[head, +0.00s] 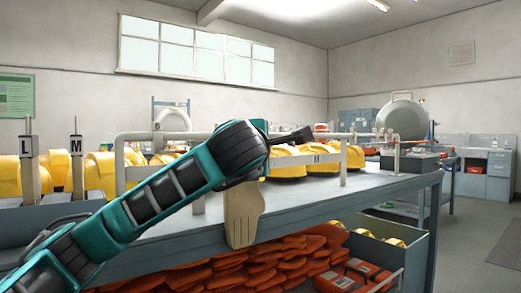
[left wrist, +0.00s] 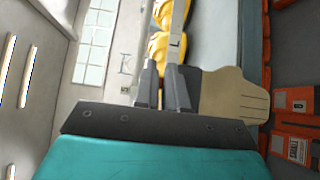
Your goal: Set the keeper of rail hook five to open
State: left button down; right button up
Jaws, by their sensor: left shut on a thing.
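A pale rail (head: 350,135) runs above the long bench, with posts down to the bench top. My left gripper (head: 305,133) is at the rail, reaching over from the left. I cannot make out hook numbers or how the keeper of hook five stands. My right gripper is not in view.
Yellow breathing sets (head: 286,165) stand along the bench behind the rail. Orange packs (head: 285,258) fill the shelf below. Posts marked L and M (head: 76,165) stand at left.

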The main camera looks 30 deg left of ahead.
pick_arm(q)
jog(key=c, duration=1.3)
grip_release()
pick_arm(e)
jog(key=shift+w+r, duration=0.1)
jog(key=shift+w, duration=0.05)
pick_arm(q)
jog(key=shift+o, duration=0.2)
jog(key=v, duration=1.3)
jog(key=shift+p, duration=0.45)
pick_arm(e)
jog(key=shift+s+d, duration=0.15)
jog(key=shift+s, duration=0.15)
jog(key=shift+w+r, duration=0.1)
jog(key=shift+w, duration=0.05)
